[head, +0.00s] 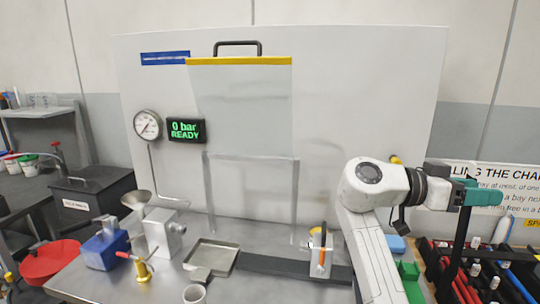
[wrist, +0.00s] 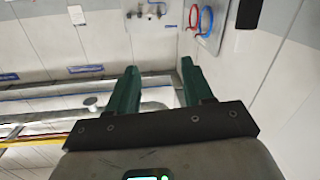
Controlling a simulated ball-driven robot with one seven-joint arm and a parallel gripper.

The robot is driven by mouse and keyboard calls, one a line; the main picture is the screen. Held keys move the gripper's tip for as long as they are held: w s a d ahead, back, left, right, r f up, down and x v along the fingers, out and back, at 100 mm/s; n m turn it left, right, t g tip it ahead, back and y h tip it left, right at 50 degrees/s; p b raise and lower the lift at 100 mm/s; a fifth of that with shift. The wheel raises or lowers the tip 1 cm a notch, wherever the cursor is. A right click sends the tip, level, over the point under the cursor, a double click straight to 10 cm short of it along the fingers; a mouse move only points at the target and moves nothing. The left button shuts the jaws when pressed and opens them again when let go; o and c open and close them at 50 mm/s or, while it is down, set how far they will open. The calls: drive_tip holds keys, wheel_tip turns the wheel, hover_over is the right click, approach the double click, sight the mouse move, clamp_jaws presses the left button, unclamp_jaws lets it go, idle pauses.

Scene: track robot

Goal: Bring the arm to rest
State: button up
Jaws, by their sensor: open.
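My gripper (head: 484,198) has green fingers and is held out level to the right in the head view, above the rack of dark bays. My white arm (head: 372,245) rises from the bottom and bends at an elbow before the white panel. In the wrist view my gripper (wrist: 158,88) shows two green fingers spread apart with nothing between them. Beyond the fingers are a far wall and light rails.
A steel bench (head: 120,285) holds a funnel (head: 137,199), a metal tray (head: 211,257), a blue box (head: 105,248) and an orange-handled part (head: 321,256). A clear shield (head: 240,110) stands before the panel. A display (head: 186,130) reads "0 bar READY". The rack (head: 480,270) is below my gripper.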

drive_tip(key=s+a+f+n+t+y, duration=0.1)
drive_tip(key=s+f+n+t+y, duration=0.1)
drive_tip(key=f, duration=0.8)
drive_tip(key=s+a+f+n+t+y, duration=0.1)
drive_tip(key=s+f+n+y, duration=0.3)
drive_tip(key=f, duration=0.6)
drive_tip(key=s+a+f+n+t+y, duration=0.1)
drive_tip(key=s+f+n+t+y, duration=0.2)
drive_tip(key=f, duration=0.7)
drive_tip(key=shift+s+f+n, duration=0.15)
drive_tip(key=shift+s+n, duration=0.05)
drive_tip(key=shift+n, duration=0.8)
drive_tip(key=s+a+f+n+t+y, duration=0.1)
drive_tip(key=s+a+f+n+y, duration=0.25)
drive_tip(key=s+a, duration=0.3)
drive_tip(key=s+a+f+n+t+y, duration=0.1)
drive_tip(key=s+a+f+n+y, duration=0.2)
drive_tip(key=s+a+f+y, duration=0.35)
drive_tip(key=s+d+f+g+h+b, duration=0.2)
drive_tip(key=s+d+f+g+b, duration=0.1)
drive_tip(key=s+f, duration=0.5)
drive_tip(key=s+g+b, duration=0.1)
drive_tip(key=s, duration=0.2)
drive_tip(key=shift+s+d+f+b, duration=0.15)
drive_tip(key=shift+s+f+b, duration=0.05)
drive_tip(key=shift+f+b, duration=0.2)
